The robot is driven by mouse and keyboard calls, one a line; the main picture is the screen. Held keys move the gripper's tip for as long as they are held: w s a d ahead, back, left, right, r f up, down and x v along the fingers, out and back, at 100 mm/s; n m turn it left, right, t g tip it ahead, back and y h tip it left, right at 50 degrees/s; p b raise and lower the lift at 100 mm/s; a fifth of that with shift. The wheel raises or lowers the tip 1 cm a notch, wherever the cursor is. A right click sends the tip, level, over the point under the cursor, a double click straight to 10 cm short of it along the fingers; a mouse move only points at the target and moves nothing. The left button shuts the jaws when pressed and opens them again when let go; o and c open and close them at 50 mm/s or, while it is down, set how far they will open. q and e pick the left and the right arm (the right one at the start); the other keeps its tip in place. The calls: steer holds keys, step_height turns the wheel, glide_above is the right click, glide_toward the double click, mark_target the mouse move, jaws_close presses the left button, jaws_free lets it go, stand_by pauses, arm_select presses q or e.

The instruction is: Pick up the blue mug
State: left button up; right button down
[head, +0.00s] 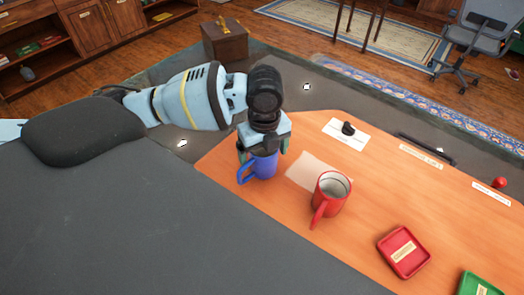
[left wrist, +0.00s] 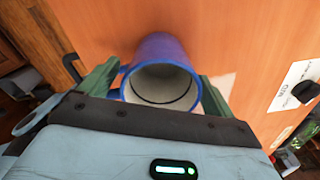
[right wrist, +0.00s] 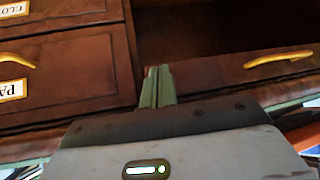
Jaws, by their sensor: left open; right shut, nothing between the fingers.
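The blue mug (head: 263,166) stands upright on the orange table, its handle toward the lower left in the head view. My left gripper (head: 263,155) is over it from above, partly hiding its top. In the left wrist view the mug (left wrist: 163,75) shows its open rim and pale inside between the two green fingers of the left gripper (left wrist: 158,88). The fingers are open, one on each side of the mug; I cannot tell whether either touches it. My right gripper (right wrist: 157,85) is shut and empty, in front of dark wood drawers. It is not in the head view.
A red mug (head: 330,193) stands to the right of the blue one, near a pale sheet (head: 305,172). A red tray (head: 403,252) and a green tray (head: 480,285) lie at the lower right. A white card with a black object (head: 347,129) is farther back. Drawers (right wrist: 60,75) face the right gripper.

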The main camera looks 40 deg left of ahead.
arm_select(q)
steer(key=c, duration=1.2)
steer(key=shift+r, duration=0.1)
step_height(320, 180, up, 10)
steer(key=shift+f+p, duration=0.1)
steer(key=shift+p, duration=0.3)
